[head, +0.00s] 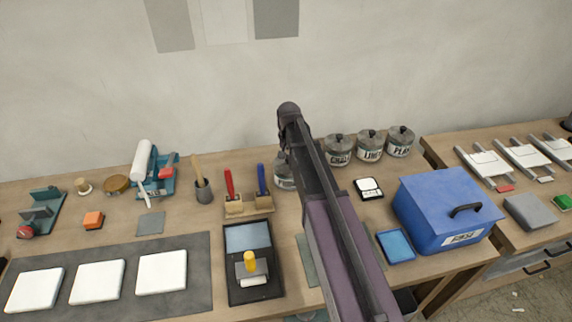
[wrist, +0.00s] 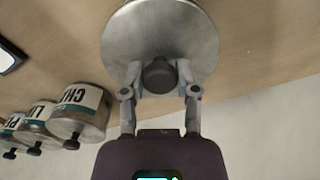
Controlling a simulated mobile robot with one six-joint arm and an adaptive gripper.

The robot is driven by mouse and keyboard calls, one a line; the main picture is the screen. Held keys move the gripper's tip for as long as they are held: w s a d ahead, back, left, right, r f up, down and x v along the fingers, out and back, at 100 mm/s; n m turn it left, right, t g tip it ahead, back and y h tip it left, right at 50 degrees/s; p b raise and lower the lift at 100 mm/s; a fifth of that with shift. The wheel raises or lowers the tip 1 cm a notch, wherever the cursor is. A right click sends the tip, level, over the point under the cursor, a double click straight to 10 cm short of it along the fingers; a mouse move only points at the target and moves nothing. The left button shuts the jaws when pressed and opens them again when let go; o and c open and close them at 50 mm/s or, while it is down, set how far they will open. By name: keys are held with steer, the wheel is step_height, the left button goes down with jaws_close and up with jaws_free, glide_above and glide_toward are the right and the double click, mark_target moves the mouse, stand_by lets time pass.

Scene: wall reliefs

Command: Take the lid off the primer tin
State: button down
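In the wrist view, a round grey metal lid (wrist: 175,25) with a dark knob (wrist: 159,75) fills the top centre. My gripper (wrist: 160,73) has one finger on each side of the knob, closed in close against it. In the head view, a grey tin (head: 282,178) stands at the back of the bench, mostly hidden behind my arm. Its label cannot be read, and my gripper is hidden there too. I cannot tell whether the lid is seated or raised.
Several knobbed tins, one labelled LINSE or similar (head: 369,147), stand just right of my arm. A blue lidded box (head: 446,205), a small scale (head: 368,188) and a brush rack (head: 248,205) are nearby. The wall (head: 230,90) is close behind.

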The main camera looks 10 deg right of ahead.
steer(key=shift+r, duration=0.1)
stand_by(0.4)
step_height(320, 180, up, 10)
steer(key=p, duration=1)
stand_by(0.6)
steer(key=shift+f, duration=0.2)
steer(key=b, duration=0.4)
glide_above(288, 157)
step_height(288, 157, down, 4)
steer(key=shift+d+f, duration=0.1)
steer(key=shift+s, duration=0.1)
